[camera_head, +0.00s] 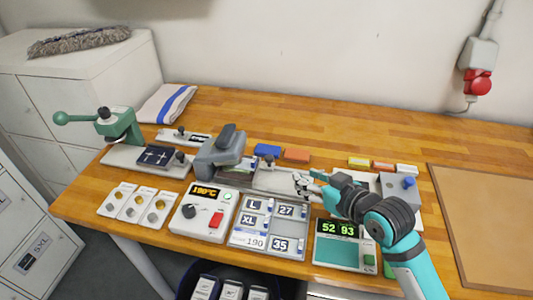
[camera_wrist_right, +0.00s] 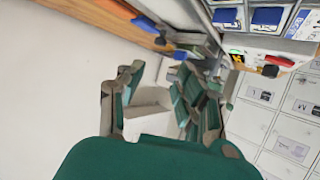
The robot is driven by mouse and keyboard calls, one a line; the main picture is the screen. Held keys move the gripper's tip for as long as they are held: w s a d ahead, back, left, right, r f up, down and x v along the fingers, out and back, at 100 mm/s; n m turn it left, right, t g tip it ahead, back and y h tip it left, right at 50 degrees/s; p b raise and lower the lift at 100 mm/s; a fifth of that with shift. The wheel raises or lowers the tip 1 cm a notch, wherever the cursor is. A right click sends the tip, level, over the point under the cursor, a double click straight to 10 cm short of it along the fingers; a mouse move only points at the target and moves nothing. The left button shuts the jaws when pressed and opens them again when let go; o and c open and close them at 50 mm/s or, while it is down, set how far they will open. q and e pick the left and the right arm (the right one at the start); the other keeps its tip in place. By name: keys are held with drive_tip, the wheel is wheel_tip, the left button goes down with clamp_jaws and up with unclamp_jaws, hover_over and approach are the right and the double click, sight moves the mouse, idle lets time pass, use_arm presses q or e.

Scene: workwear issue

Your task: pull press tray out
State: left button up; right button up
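The grey press (camera_head: 220,152) stands mid-bench with its dark head raised at an angle. A pale, flat tray (camera_head: 277,181) extends to the right from its base, with a small dark knob (camera_head: 269,164) on it. My right gripper (camera_head: 304,184) is over the tray's right end, to the right of the knob; I cannot tell whether it touches the tray. In the right wrist view its fingers (camera_wrist_right: 160,100) stand apart, with a pale surface behind the gap and nothing clearly held. My left gripper is not in view.
A green lever press (camera_head: 120,128) stands at the left. In front are a control box reading 190°C (camera_head: 203,212), a sectioned label tray (camera_head: 268,228) and a green display unit (camera_head: 344,247). A brown board (camera_head: 490,220) lies right. Small colored blocks lie behind the tray.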

approach(272, 160)
drive_tip(key=p+x, duration=0.1)
drive_tip(key=x, duration=0.7)
drive_tip(key=shift+s, duration=0.1)
drive_tip(key=shift+w+a+f, duration=0.1)
drive_tip(key=shift+w, duration=0.15)
drive_tip(key=shift+w+a+f, duration=0.1)
drive_tip(key=shift+w, duration=0.05)
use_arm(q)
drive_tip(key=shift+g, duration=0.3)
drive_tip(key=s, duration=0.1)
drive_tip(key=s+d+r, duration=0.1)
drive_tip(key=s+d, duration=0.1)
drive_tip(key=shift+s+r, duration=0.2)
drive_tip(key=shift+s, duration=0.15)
use_arm(e)
clamp_jaws()
